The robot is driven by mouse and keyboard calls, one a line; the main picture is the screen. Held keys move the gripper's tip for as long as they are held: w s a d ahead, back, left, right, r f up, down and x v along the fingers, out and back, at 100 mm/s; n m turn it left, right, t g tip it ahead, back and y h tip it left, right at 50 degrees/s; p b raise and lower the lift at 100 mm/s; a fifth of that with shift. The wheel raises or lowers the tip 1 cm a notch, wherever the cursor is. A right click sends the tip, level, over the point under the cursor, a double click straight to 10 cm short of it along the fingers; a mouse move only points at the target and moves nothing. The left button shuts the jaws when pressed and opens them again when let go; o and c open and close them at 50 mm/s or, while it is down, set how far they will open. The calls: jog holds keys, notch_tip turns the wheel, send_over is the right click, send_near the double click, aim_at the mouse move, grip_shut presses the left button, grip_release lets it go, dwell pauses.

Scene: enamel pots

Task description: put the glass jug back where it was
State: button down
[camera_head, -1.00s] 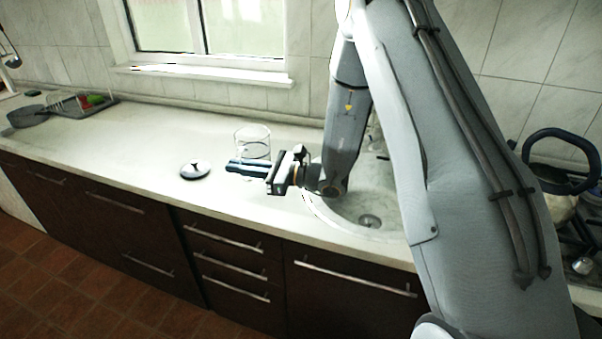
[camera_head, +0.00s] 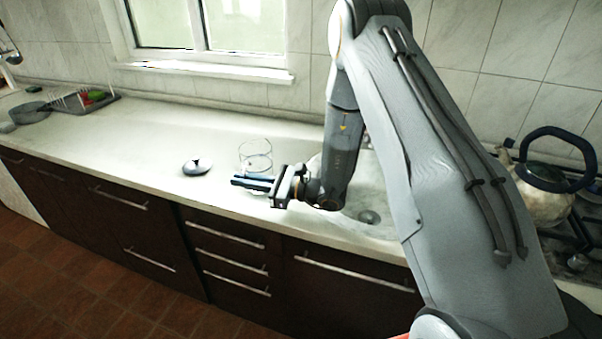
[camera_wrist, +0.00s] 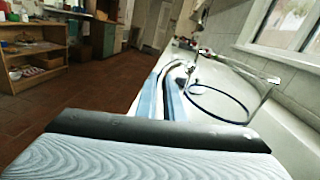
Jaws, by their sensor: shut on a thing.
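The clear glass jug (camera_head: 256,151) is at the worktop's front part, left of the sink. My gripper (camera_head: 252,182) is shut on the jug, with its fingers pointing left along the jug's near side. In the wrist view the blue-grey fingers (camera_wrist: 168,92) lie close together, and the jug's dark-lined rim (camera_wrist: 219,121) shows to their right. The exact place of the grip is hard to see. I cannot tell whether the jug's base touches the worktop.
A round silver lid with a dark knob (camera_head: 197,168) lies left of the jug. The sink (camera_head: 370,217) is to the right, partly behind my arm. A kettle (camera_head: 545,200) stands on the hob at far right. A dish rack (camera_head: 82,100) is at far left. The worktop between is clear.

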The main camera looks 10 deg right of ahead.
jog(key=c, duration=1.9)
grip_release()
jog(key=shift+f, duration=0.1)
jog(key=shift+o, duration=0.2)
